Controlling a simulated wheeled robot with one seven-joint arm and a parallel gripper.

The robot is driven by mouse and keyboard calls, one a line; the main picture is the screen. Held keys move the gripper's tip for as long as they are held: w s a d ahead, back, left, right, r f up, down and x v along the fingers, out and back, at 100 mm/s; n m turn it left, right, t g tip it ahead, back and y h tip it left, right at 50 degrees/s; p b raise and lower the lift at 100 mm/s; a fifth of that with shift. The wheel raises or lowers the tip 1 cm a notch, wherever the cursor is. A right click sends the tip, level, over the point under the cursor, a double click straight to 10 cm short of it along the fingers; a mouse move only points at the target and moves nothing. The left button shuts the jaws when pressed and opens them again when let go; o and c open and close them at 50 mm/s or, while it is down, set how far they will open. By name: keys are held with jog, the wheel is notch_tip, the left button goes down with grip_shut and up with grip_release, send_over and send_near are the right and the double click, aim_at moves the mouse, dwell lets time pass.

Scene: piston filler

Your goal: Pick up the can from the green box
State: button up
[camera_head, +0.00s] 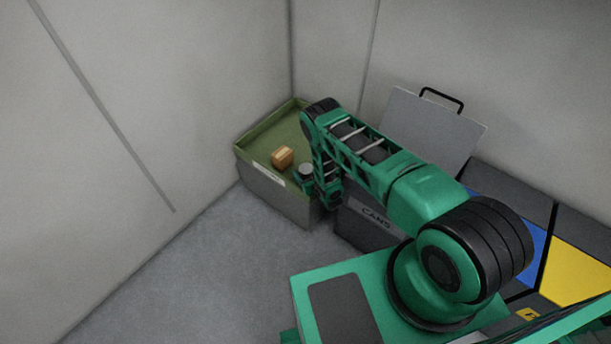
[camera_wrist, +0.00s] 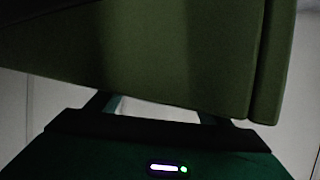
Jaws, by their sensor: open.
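The green box (camera_head: 259,173) stands in the corner of the room in the head view, with an open top and a pale label on its front. A small tan block (camera_head: 283,157) lies inside it. A small grey round shape (camera_head: 306,169) shows beside my arm over the box's right part; I cannot tell whether it is the can or part of my wrist. My gripper (camera_wrist: 155,108) is open, its fingers apart with nothing seen between them. A plain olive-green surface (camera_wrist: 180,50), likely the box, fills most of the wrist view. My arm hides the box's right side.
A dark container marked CANS (camera_head: 374,216) stands right of the green box, with its grey handled lid (camera_head: 435,125) raised behind. Blue (camera_head: 531,256) and yellow (camera_head: 580,275) panels lie farther right. Walls close in behind and left. The floor (camera_head: 190,270) in front is clear.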

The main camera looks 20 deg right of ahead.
jog(key=shift+w, duration=0.15)
jog(key=c, duration=1.1)
jog(key=shift+r, duration=0.1)
